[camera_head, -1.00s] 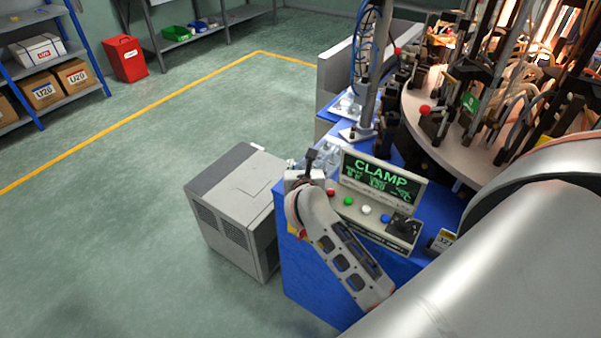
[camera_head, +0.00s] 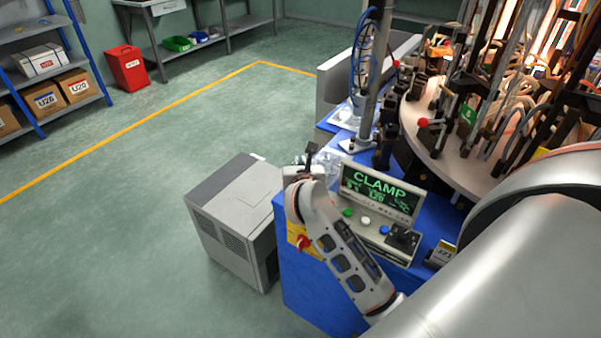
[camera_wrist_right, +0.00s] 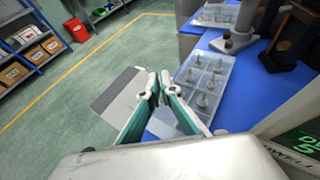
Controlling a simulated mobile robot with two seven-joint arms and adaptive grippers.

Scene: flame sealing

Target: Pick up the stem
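A clear divided tray (camera_wrist_right: 217,64) lies on the blue bench top in the right wrist view, to the right of my fingers. Several small pale pieces that look like stems (camera_wrist_right: 203,100) stand upright in its compartments. In the head view the tray is mostly hidden behind my right gripper (camera_head: 309,158). In the right wrist view my right gripper (camera_wrist_right: 156,84) has its teal-padded fingers a little apart, with nothing visible held between them. My left gripper is not in view.
A control panel with a CLAMP screen (camera_head: 380,189) and buttons stands right of my right gripper. A round machine table (camera_head: 452,160) with metal fixtures is behind it, next to a post (camera_head: 371,85). A grey cabinet (camera_head: 237,210) stands left of the bench; open floor lies beyond.

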